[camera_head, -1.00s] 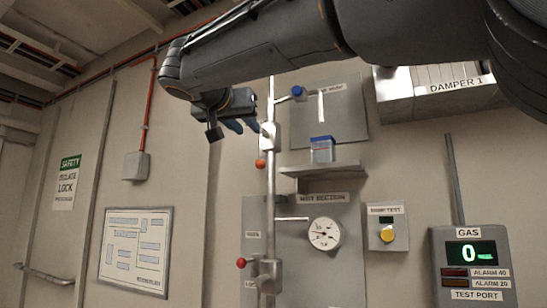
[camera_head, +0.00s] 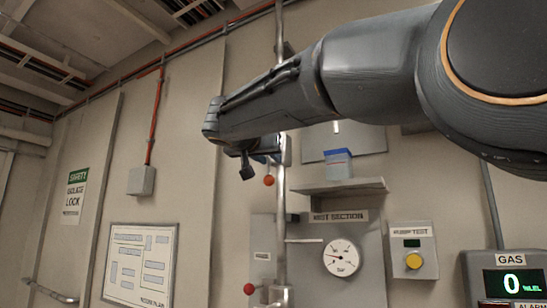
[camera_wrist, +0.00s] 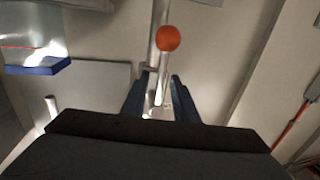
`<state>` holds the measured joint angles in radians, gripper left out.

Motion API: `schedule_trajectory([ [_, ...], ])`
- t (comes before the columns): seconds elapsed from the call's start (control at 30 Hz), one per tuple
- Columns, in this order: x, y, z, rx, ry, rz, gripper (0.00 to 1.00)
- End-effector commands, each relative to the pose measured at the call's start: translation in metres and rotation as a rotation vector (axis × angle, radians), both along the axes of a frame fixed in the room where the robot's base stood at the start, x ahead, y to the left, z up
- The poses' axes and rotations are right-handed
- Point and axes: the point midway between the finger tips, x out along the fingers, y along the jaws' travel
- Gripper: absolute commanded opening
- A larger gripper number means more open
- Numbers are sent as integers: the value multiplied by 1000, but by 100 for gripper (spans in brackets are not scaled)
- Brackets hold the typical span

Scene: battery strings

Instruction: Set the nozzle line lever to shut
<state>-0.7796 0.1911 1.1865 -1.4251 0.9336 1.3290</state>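A vertical silver pipe (camera_head: 281,222) runs up the wall and carries levers with red ball ends. The upper red ball (camera_head: 269,181) hangs just below my gripper (camera_head: 266,158) in the head view; it also shows in the wrist view (camera_wrist: 168,39), beyond the fingertips. A lower red ball (camera_head: 249,289) sits on a valve near the bottom edge. In the wrist view my gripper (camera_wrist: 160,90) has its two dark fingers apart, with a silver bar between them in the picture; I cannot tell contact. My arm hides the upper valve and its blue knob. No nozzle line label is readable now.
A shelf (camera_head: 338,188) with a blue-lidded container (camera_head: 338,164) juts out right of the pipe. Below are a gauge (camera_head: 341,257), a pump test box (camera_head: 414,250) and a gas display (camera_head: 507,281).

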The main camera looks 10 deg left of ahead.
Motion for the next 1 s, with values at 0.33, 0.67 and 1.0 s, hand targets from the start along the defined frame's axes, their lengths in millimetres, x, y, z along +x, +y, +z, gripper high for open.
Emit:
schedule_trajectory([
  [0.33, 3, 0, 0, 0, 0, 1, 22],
  [0.67, 2, 0, 0, 0, 0, 1, 0],
  [1.0, 2, 0, 0, 0, 0, 1, 0],
])
